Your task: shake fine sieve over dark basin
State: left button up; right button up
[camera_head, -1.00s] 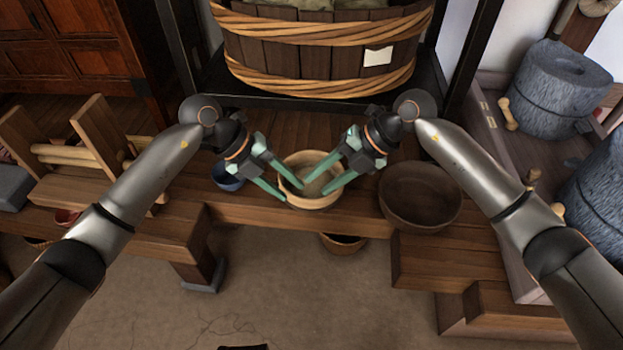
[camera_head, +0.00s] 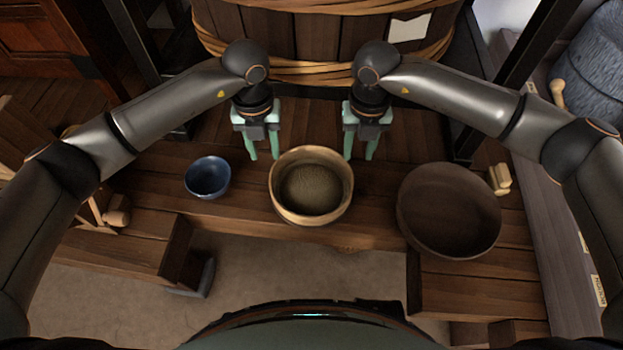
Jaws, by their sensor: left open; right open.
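The fine sieve (camera_head: 311,217) is a round pale wooden ring with a mesh bottom, sitting level on the wooden bench. The dark basin (camera_head: 449,208) is a wide, shallow brown wooden bowl to its right, apart from it, and looks empty. My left gripper (camera_head: 263,150) is open and empty at the sieve's back left. My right gripper (camera_head: 361,151) is open and empty at its back right. Whether any fingertip touches the rim is hard to tell.
A small blue bowl (camera_head: 208,177) stands left of the sieve. A small wooden piece (camera_head: 498,180) lies right of the basin. A large banded wooden tub (camera_head: 320,45) stands behind my grippers. A grey stone quern (camera_head: 597,65) is at the back right.

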aim_at(271, 181)
pick_arm(q)
jog(key=shift+s, duration=0.1)
pick_arm(e)
jog(key=shift+s, duration=0.1)
pick_arm(q)
notch_tip(271, 181, down, 12)
jog(key=shift+f, duration=0.25)
pick_arm(e)
notch_tip(271, 181, down, 12)
jog(key=shift+f, duration=0.25)
pick_arm(q)
grip_shut()
pick_arm(e)
grip_shut()
dwell(0.7)
